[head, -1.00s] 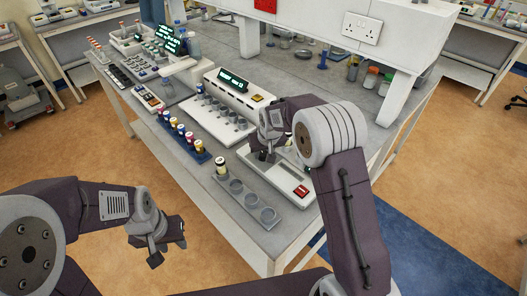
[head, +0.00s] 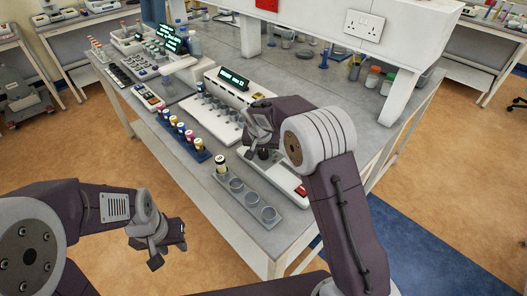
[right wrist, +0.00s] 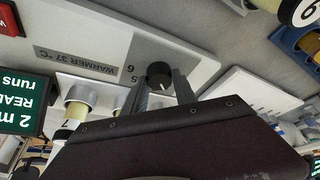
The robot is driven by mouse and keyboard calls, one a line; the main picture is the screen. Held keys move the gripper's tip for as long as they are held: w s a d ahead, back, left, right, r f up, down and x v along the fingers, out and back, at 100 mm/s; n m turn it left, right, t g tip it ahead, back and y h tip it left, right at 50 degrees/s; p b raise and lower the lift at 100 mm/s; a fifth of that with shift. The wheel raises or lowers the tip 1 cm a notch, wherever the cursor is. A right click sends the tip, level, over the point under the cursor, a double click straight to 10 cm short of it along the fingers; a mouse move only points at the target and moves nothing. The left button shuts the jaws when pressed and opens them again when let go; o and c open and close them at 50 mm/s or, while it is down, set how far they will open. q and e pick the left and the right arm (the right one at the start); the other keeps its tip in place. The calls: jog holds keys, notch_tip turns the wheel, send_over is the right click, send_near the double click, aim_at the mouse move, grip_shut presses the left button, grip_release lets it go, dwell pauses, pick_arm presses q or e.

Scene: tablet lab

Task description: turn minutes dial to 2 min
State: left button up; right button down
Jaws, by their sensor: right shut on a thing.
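The minutes dial (right wrist: 160,75) is a small black knob with a white mark, on a white box (right wrist: 95,40) labelled WARMER 37 °C. The digits 5 and 6 show beside it in the right wrist view. My right gripper (right wrist: 162,92) is shut on the dial, one finger at each side. In the head view my right gripper (head: 263,152) is over the white box, and the dial is hard to make out there. The digit that the mark points at is unclear. My left gripper (head: 158,250) hangs in front of the bench; its finger gap is unclear.
A grey tray with cups (head: 235,196) and one vial (head: 221,163) lies at the bench's front edge. A blue rack of vials (head: 184,140) is at its left. A white unit with a green display (head: 234,79) stands behind. A dark sign reading "2 m" (right wrist: 25,107) shows in the right wrist view.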

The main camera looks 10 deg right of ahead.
jog(key=c, duration=1)
grip_release()
jog(key=v, duration=0.9)
